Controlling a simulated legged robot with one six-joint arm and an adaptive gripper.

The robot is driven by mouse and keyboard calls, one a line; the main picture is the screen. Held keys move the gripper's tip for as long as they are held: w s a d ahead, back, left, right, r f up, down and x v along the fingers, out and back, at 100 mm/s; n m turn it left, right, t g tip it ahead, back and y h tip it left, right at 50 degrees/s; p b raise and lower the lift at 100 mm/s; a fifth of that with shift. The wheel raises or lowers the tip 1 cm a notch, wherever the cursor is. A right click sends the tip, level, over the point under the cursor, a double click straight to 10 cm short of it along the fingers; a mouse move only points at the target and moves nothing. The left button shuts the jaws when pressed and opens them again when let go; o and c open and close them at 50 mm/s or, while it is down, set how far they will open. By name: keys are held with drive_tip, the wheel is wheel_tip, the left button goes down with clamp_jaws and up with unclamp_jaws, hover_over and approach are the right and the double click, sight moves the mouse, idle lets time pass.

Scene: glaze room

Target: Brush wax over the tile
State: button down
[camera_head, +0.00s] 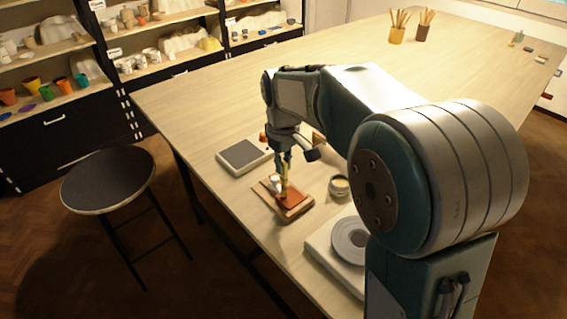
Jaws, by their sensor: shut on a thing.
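The tile (293,205) is a reddish-brown slab lying on a wooden board (296,214) near the left edge of the table. My gripper (284,166) points down above the tile and is shut on a brush (285,184) with a yellowish handle. The brush's lower end is at or just above the tile; I cannot tell whether it touches. A small round pot (340,186), perhaps the wax, stands to the right of the tile. Its contents are too small to make out clearly.
A flat grey-topped device (243,155) lies behind and left of the tile. A white unit with a grey disc (350,240) stands in front. Two pots of brushes (397,34) (423,32) stand far back. A stool (108,180) is left. The table's middle (230,95) is clear.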

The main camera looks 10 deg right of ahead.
drive_tip(key=shift+a+f, duration=0.1)
drive_tip(key=shift+a, duration=0.65)
drive_tip(key=shift+a+f, duration=0.1)
drive_tip(key=shift+a, duration=0.15)
